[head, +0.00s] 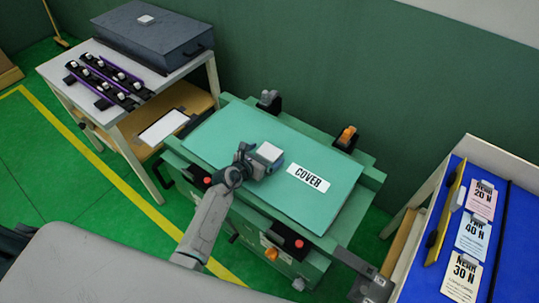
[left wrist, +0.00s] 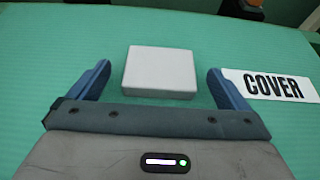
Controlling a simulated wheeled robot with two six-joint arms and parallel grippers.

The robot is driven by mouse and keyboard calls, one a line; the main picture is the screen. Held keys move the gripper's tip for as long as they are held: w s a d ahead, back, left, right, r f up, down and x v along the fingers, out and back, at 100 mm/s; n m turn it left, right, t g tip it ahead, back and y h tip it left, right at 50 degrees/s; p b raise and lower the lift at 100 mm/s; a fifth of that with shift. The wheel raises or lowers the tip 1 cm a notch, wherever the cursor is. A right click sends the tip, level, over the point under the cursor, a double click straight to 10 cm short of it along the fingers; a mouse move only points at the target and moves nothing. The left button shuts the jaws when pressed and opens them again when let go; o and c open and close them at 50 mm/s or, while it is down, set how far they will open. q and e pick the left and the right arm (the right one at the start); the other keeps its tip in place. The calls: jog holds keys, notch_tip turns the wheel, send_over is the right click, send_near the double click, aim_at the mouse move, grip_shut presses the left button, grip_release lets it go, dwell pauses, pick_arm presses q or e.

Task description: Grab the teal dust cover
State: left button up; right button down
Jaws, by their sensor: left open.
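The teal dust cover (head: 225,139) lies flat over the green machine and carries a white label reading COVER (head: 308,178). A pale grey block (head: 268,152) sits on top of the cover, near its middle. My left gripper (head: 262,160) is just in front of this block. In the left wrist view the open blue fingers (left wrist: 158,85) stand on either side of the block (left wrist: 160,72), which lies slightly beyond them; no contact shows. The cover (left wrist: 40,45) fills most of that view. My right gripper does not show clearly.
A table at upper left holds a dark case (head: 152,35) and purple-railed strips (head: 108,80). At right, a blue board (head: 512,250) holds several labelled cards. Red buttons (head: 299,243) and clamps with orange parts (head: 347,135) edge the machine.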

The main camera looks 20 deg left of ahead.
pick_arm(q)
jog(key=shift+x, duration=0.95)
jog(key=shift+s, duration=0.1)
jog(key=c, duration=1.3)
jog(key=shift+r, duration=0.1)
